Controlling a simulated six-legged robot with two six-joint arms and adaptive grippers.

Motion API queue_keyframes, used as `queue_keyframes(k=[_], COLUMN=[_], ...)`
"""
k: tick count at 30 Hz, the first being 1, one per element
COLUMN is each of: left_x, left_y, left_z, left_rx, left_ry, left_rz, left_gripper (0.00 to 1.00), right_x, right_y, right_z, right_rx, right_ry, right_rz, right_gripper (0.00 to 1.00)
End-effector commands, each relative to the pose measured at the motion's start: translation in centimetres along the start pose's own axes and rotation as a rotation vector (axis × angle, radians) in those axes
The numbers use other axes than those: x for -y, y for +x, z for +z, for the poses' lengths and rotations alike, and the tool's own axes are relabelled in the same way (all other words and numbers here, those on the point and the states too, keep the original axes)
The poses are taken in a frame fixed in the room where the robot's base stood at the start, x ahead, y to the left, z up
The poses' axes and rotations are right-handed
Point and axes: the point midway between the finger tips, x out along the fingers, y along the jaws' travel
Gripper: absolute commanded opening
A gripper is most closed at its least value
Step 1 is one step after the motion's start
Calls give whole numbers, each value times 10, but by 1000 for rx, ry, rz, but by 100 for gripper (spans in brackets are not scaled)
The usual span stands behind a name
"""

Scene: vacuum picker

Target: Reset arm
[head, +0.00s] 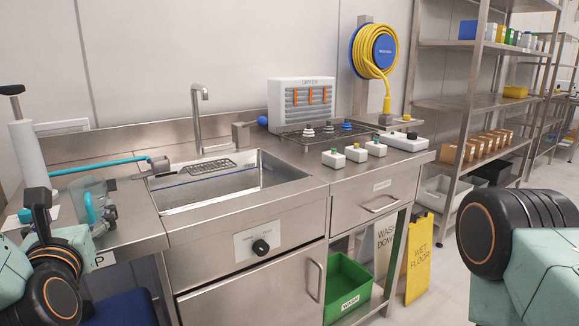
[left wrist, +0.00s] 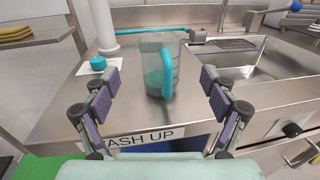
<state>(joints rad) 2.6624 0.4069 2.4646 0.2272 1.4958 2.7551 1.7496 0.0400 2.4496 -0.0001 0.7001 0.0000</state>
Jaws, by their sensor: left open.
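My left gripper (left wrist: 160,84) is open in the left wrist view, its two fingers spread apart with nothing held between them. A clear jug (left wrist: 150,48) with a teal handle (left wrist: 167,70) stands upright on the steel counter beyond the fingers, between them in the picture. The jug (head: 93,186) also shows at the left of the head view, partly behind my left arm. In the head view my right arm (head: 510,232) comes in at the right edge, and its gripper is out of the picture.
A steel sink (head: 235,184) lies right of the jug. A teal lid (left wrist: 98,63) rests on white paper. A hose reel (head: 386,54) hangs on the wall. A yellow floor sign (head: 419,262) stands below the counter's right end.

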Motion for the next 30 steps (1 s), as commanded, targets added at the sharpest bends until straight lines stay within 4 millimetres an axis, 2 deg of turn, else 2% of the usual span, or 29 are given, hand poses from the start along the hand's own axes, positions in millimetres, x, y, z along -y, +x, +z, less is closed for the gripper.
queue_keyframes(k=[1,3,14,18,30], left_x=[0,0,0,0,0], left_y=[-1,-4,-19,-12,5], left_z=[3,3,4,-1,-1], left_rx=[-2,-3,-2,5,4], left_ry=[4,4,1,-4,-5], left_rz=[0,1,-3,2,0], left_gripper=[84,84,84,84,84], right_x=[0,0,0,0,0], right_y=[-10,-16,-42,-24,9], right_z=[0,0,0,0,0], right_rx=[0,0,0,0,0], right_ry=[0,0,0,0,0], right_rz=[0,0,0,0,0], right_gripper=[40,40,40,40,40])
